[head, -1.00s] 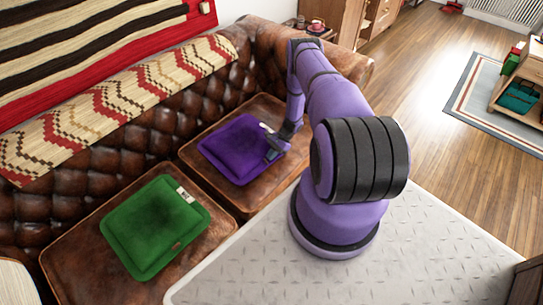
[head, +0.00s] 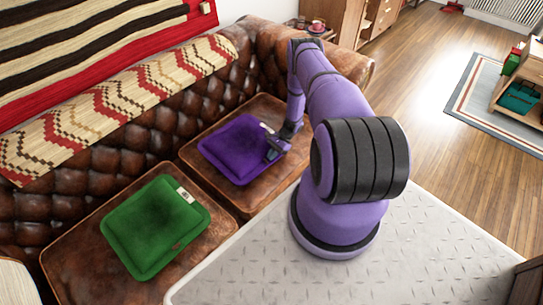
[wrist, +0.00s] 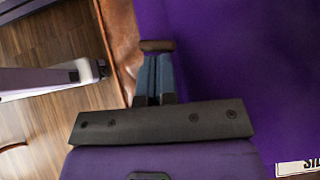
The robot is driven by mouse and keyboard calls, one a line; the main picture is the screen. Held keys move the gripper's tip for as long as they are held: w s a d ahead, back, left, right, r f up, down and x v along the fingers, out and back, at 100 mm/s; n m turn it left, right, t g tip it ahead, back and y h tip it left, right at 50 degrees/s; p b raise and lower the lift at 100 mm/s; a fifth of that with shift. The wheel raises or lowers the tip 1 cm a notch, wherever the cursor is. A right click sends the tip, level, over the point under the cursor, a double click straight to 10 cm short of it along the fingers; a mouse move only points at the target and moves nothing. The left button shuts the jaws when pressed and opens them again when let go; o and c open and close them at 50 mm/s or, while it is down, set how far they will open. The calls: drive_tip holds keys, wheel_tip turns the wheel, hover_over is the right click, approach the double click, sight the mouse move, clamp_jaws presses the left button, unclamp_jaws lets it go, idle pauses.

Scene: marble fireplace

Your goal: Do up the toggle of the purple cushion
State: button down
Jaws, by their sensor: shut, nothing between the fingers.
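The purple cushion (head: 228,150) lies flat on the right seat of the brown leather sofa. In the wrist view it fills the right side (wrist: 240,60). A small brown toggle bar (wrist: 157,45) shows at the cushion's edge, right at the tips of my gripper (wrist: 155,58). My gripper's fingers are shut with nothing between them, and their tips touch or nearly touch the toggle; I cannot tell which. In the head view my gripper (head: 268,158) is at the cushion's right edge. Any loop is hidden, and I cannot tell whether the toggle is fastened.
A green cushion (head: 155,228) with a white label and a small brown toggle lies on the left seat. The sofa's tufted back (head: 110,150) rises behind, with a patterned throw (head: 130,100) over it. Wooden floor (head: 430,110) is open at the right.

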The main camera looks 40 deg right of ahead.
drive_tip(key=shift+s+a, duration=0.1)
drive_tip(key=shift+a, duration=0.05)
drive_tip(key=shift+s+a, duration=0.3)
drive_tip(key=shift+s, duration=0.3)
drive_tip(key=shift+d, duration=0.1)
